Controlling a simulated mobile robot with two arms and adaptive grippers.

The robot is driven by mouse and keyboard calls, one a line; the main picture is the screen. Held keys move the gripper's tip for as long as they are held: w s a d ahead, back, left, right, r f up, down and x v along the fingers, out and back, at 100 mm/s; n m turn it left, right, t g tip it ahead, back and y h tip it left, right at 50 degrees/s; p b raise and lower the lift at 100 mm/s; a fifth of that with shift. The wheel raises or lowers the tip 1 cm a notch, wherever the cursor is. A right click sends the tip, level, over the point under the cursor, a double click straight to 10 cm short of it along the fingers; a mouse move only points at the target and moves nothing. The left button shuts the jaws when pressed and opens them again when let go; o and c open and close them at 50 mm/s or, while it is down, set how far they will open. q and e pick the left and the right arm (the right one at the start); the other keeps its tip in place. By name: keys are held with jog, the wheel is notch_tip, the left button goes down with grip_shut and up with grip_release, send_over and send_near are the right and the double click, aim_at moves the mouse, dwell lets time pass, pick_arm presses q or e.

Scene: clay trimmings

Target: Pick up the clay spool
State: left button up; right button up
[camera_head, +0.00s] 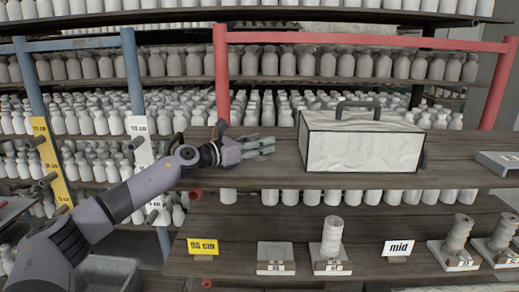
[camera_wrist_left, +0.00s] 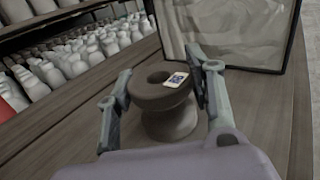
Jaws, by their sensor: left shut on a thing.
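The clay spool (camera_wrist_left: 170,118) is a dark brown-grey piece with a wide round top, a hole in it and a narrower waist. It stands upright on the wooden shelf in the left wrist view, with a small white tag (camera_wrist_left: 175,80) on its top. My left gripper (camera_wrist_left: 160,88) is shut on the spool, one finger on each side of its top. In the head view my left gripper (camera_head: 264,146) is over the upper shelf, left of the white case; I cannot make out the spool there. My right gripper is in neither view.
A white case with black edges and a handle (camera_head: 360,143) stands close right of my left gripper. Below, the lower shelf holds a pale ribbed spool (camera_head: 332,236) on a stand, a yellow "95 cm" card (camera_head: 202,247) and a "mid" card (camera_head: 397,248). Red posts frame the shelf.

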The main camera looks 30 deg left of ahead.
pick_arm(q)
jog(key=shift+r, duration=0.2)
jog(key=shift+c, duration=0.2)
jog(key=shift+r, duration=0.3)
notch_tip(320, 180, up, 19)
jog(key=p, duration=0.1)
